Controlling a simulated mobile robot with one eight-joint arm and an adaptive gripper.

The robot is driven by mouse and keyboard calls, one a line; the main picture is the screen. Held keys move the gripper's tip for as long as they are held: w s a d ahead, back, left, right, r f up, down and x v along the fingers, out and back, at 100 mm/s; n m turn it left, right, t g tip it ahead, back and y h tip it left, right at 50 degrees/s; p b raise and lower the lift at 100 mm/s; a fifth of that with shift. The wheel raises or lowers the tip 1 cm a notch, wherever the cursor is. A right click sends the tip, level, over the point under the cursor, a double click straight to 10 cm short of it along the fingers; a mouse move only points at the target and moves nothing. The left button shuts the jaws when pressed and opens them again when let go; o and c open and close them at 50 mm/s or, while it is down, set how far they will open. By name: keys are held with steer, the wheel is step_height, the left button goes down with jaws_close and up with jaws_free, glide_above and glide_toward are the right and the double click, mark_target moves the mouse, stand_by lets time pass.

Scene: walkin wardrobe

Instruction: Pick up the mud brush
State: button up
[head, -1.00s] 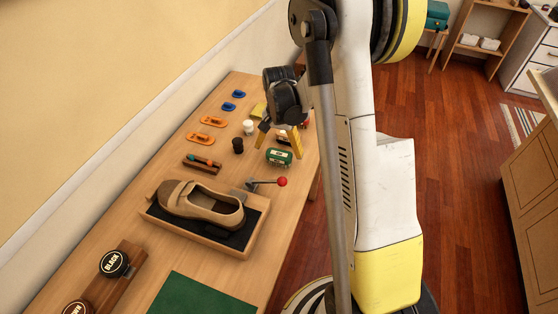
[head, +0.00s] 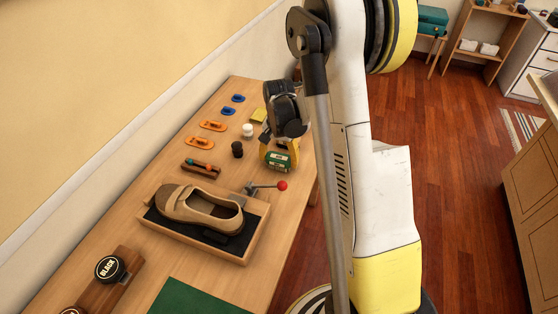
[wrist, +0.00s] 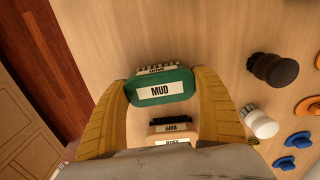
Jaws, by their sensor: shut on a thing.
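The mud brush is a green block with a white label reading MUD and pale bristles; it shows in the wrist view (wrist: 160,86) and in the head view (head: 279,161). My gripper (wrist: 161,92) has its yellow fingers on both ends of the green block, shut on it. In the head view my gripper (head: 279,150) is low over the workbench at the brush. Whether the brush touches the tabletop cannot be told.
A shoe (head: 200,207) sits in a wooden tray (head: 236,251) with a red-knobbed lever (head: 282,186). Orange clips (head: 199,142) lie farther left.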

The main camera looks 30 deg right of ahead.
mark_target(282, 158)
steer(key=r, duration=0.1)
steer(key=r+p, duration=0.1)
steer(key=r, duration=0.1)
steer(key=r+p, duration=0.1)
steer(key=shift+s+d+r, duration=0.35)
steer(key=shift+s+r, duration=0.05)
steer(key=s+d+r+p, duration=0.3)
steer(key=s+d+r, duration=0.3)
steer(key=s+d, duration=0.1)
steer(key=shift+s+d+p, duration=0.15)
steer(key=shift+s+p, duration=0.15)
steer(key=shift+s, duration=0.1)
